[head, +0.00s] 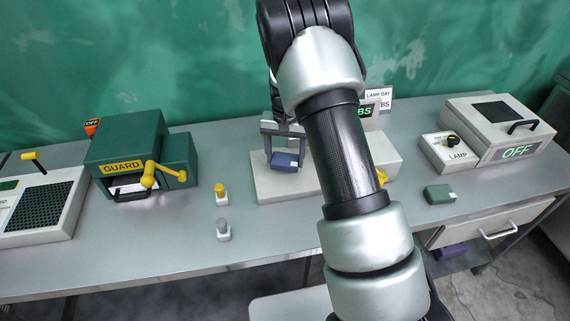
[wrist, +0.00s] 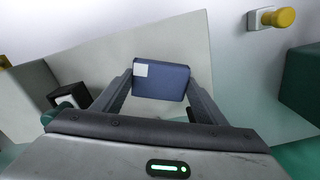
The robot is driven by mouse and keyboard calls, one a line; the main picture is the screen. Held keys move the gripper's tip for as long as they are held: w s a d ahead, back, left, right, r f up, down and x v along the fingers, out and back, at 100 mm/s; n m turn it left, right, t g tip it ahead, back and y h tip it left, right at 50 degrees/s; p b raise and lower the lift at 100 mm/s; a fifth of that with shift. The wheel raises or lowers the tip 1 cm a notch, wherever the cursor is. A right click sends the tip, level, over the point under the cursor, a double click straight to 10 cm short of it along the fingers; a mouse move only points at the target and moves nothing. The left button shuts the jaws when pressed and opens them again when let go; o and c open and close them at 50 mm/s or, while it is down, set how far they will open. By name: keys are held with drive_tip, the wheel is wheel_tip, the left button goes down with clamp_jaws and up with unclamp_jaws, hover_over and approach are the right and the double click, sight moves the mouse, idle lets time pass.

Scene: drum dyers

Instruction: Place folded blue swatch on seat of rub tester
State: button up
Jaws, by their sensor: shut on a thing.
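The folded blue swatch (head: 284,163) is a dark blue block with a white label in one corner. My gripper (head: 283,150) is shut on it and holds it over the left part of a pale machine base (head: 263,192). In the wrist view the swatch (wrist: 168,85) sits between the two finger ends of my gripper (wrist: 160,85). I cannot tell whether it touches the base. No machine shows a readable rub tester name, and I cannot make out a marked seat. My arm hides the middle of the pale machine.
The green GUARD box (head: 125,145) with a yellow crank stands left. Two small knobbed blocks (head: 221,193) (head: 223,231) stand between it and the pale machine. A green swatch (head: 440,194), a LAMP box (head: 447,152) and a machine reading OFF (head: 497,113) stand right.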

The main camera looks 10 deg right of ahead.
sight(285, 158)
drive_tip(key=shift+f, duration=1.65)
drive_tip(key=shift+f, duration=0.1)
drive_tip(key=shift+f, duration=0.15)
drive_tip(key=o, duration=1)
drive_tip(key=shift+o, duration=0.2)
